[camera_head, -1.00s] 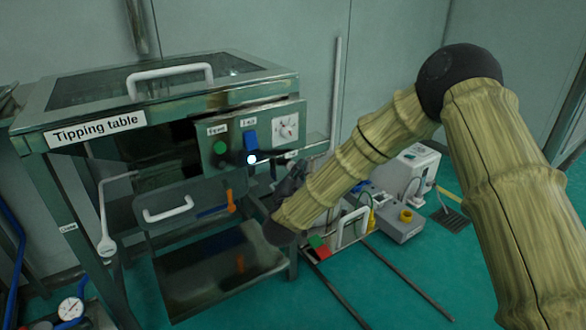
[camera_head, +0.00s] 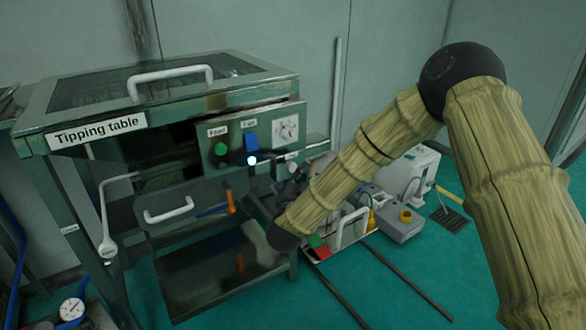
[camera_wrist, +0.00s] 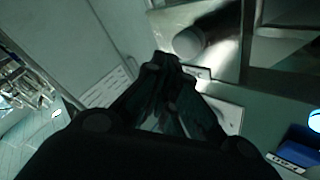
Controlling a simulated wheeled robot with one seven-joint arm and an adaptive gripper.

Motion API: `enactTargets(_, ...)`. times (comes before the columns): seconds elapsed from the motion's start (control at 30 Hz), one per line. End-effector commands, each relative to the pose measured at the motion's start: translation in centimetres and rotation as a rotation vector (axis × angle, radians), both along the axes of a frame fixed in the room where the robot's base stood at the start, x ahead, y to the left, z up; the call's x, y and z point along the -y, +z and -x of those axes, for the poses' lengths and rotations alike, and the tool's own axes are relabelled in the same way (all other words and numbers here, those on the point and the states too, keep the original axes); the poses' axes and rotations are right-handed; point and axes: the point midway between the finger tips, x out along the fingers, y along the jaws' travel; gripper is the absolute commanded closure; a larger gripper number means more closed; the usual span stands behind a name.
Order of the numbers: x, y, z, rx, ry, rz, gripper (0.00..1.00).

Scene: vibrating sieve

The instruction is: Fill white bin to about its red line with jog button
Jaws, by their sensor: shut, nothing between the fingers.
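The tipping table's control panel (camera_head: 266,140) carries a green button (camera_head: 220,149), a blue switch (camera_head: 250,142), a lit white lamp (camera_head: 252,160) and a dial (camera_head: 286,129). A pale round button (camera_wrist: 189,42) shows in the wrist view, just past my fingertips; its label cannot be read, so I cannot tell whether it is the jog button. My gripper (camera_wrist: 165,62) is shut and empty, close to this button; I cannot tell whether it touches. In the head view my gripper (camera_head: 290,187) is partly hidden by my arm. I cannot make out a white bin with a red line.
A drawer with a white handle (camera_head: 168,209) and an orange lever (camera_head: 231,202) sit below the panel. A white machine (camera_head: 412,170) and a grey box with a yellow top (camera_head: 404,223) stand on the floor at right. The green floor in front is mostly clear.

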Motion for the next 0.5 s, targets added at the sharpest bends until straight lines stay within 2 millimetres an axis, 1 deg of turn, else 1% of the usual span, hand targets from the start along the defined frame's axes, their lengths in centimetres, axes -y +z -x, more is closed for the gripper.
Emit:
enactTargets(0.27,0.0,0.0,0.1,0.0,0.0,0.0,1.0)
enactTargets(0.5,0.9,0.1,1.3,0.0,0.0,0.0,1.0)
